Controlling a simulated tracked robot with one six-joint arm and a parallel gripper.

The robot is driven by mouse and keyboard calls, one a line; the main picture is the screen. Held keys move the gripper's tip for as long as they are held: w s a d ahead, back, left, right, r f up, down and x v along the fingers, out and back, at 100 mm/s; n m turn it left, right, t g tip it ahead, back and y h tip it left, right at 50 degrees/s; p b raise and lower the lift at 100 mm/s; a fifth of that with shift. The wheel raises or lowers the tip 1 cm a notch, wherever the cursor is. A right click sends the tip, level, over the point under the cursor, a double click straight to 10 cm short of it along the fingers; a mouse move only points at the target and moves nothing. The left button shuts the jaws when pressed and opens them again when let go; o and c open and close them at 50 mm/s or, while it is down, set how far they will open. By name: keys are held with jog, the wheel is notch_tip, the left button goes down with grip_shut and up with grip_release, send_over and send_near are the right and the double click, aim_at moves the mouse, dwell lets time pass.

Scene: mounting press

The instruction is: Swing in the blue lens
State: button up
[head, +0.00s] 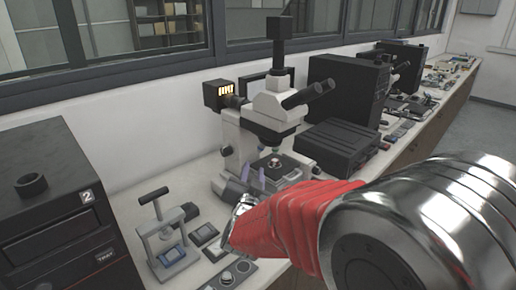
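A white microscope (268,118) with black eyepieces (308,93) stands on the bench in the middle of the head view. Its lenses hang under the head, above the stage. One lens with a green band (275,150) shows over a small round sample (274,162). I cannot make out a blue lens at this size. Whether a finger touches the microscope cannot be told.
A small press (166,235) with a T-handle stands left of my gripper, with small dark trays (205,234) beside it. A black machine (62,215) fills the left. A black case (338,145) sits right of the microscope. A window wall runs behind the bench.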

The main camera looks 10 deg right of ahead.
aim_at(262, 149)
jog(key=shift+w+d+f+m+t+h, duration=0.2)
jog(key=shift+d+m+t+h, duration=0.15)
jog(key=shift+h, duration=0.35)
jog(key=x, duration=1.3)
jog(key=shift+w+d+f, duration=0.1)
jog(key=shift+w, duration=0.25)
jog(key=shift+c, duration=0.5)
grip_shut()
jog(key=shift+d, duration=0.15)
